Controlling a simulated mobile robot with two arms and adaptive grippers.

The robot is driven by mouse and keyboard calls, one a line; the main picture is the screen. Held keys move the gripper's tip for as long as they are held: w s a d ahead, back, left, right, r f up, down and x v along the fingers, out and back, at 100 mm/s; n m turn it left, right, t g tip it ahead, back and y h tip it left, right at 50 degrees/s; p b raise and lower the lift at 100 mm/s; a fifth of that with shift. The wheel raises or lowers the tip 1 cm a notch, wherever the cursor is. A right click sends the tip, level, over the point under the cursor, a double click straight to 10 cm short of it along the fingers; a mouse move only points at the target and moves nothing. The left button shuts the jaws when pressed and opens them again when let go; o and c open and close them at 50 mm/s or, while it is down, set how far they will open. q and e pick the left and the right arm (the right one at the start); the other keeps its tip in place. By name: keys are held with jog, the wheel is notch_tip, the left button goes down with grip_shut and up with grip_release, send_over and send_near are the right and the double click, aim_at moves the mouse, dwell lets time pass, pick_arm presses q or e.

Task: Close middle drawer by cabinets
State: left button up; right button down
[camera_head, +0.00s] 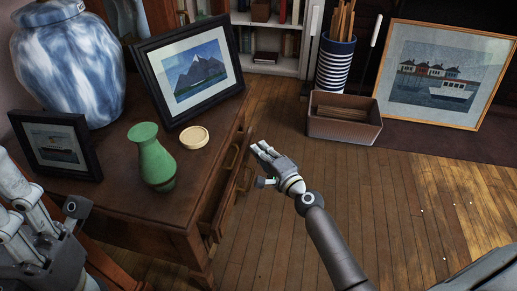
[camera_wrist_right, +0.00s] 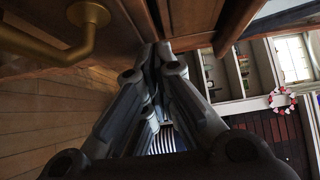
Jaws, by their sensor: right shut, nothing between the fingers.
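The brown wooden cabinet (camera_head: 130,205) stands at the left in the head view, its drawer side facing right. A drawer (camera_head: 214,205) on that side juts out a little; brass handles (camera_head: 234,157) show along the side. I cannot tell exactly how far the drawer is out. My right gripper (camera_head: 262,150) is shut and empty, just right of the drawer fronts. In the right wrist view its fingertips (camera_wrist_right: 159,50) are together close to a wooden front (camera_wrist_right: 195,15), with a brass handle (camera_wrist_right: 75,45) at upper left; contact is unclear. My left gripper (camera_head: 15,195) is partly cut off at the left edge.
On the cabinet top are a green vase (camera_head: 152,155), a small round dish (camera_head: 194,137), a blue-white jar (camera_head: 68,65) and two framed pictures (camera_head: 190,72). A brown bin (camera_head: 345,128) and a leaning picture (camera_head: 435,80) stand behind. The wooden floor (camera_head: 385,190) at right is clear.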

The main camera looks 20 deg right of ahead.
aim_at(247, 145)
jog(key=shift+w+a, duration=0.15)
jog(key=shift+a, duration=0.15)
jog(key=shift+w+a, duration=0.75)
jog(key=shift+a, duration=0.3)
